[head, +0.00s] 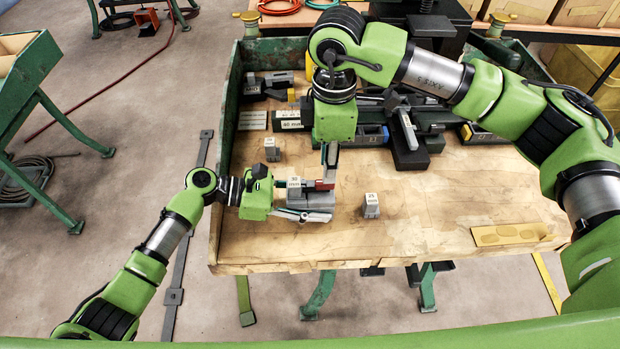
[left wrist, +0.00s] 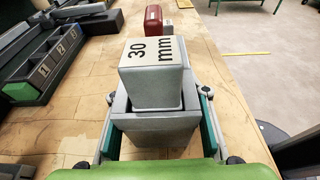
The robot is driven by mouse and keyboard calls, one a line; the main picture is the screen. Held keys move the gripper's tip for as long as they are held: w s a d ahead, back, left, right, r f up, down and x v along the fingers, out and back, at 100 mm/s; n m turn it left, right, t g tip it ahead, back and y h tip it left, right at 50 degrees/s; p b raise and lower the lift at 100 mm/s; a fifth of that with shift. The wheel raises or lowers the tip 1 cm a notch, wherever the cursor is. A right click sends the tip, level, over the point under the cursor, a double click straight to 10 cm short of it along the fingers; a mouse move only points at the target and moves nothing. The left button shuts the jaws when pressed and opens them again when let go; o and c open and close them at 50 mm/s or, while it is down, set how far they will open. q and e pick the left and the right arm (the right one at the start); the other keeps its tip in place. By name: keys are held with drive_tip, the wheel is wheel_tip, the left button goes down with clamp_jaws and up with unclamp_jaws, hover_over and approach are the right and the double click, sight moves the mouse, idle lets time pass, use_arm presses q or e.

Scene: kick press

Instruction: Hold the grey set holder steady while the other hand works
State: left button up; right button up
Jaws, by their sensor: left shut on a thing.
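The grey set holder (head: 317,201) is a small open-topped box, low over or on the table's front left; I cannot tell if it touches the wood. My left gripper (head: 305,208) is shut on it. In the left wrist view the holder (left wrist: 153,128) sits upright between the teal finger pads, with a block marked "30 mm" (left wrist: 154,72) standing in it. That block (head: 294,188) also shows in the head view. My right gripper (head: 330,165) points down just behind the holder, beside a red piece (head: 325,184). Its fingertips are partly hidden, so its grip is unclear.
Two more grey labelled blocks stand on the table, one (head: 272,149) behind left and one (head: 371,206) to the right. Dark fixtures and numbered bins (left wrist: 44,68) fill the back. A yellow plate (head: 510,235) lies at front right. The table's front middle is clear.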

use_arm(q)
drive_tip(key=shift+s+f, duration=0.15)
drive_tip(key=shift+f, duration=0.05)
drive_tip(key=o, duration=1.5)
drive_tip(key=shift+o, duration=1.3)
drive_tip(key=shift+r, duration=0.1)
drive_tip(key=shift+a, duration=0.15)
drive_tip(key=v, duration=1.1)
drive_tip(key=shift+a+r, duration=0.15)
drive_tip(key=shift+a, duration=0.25)
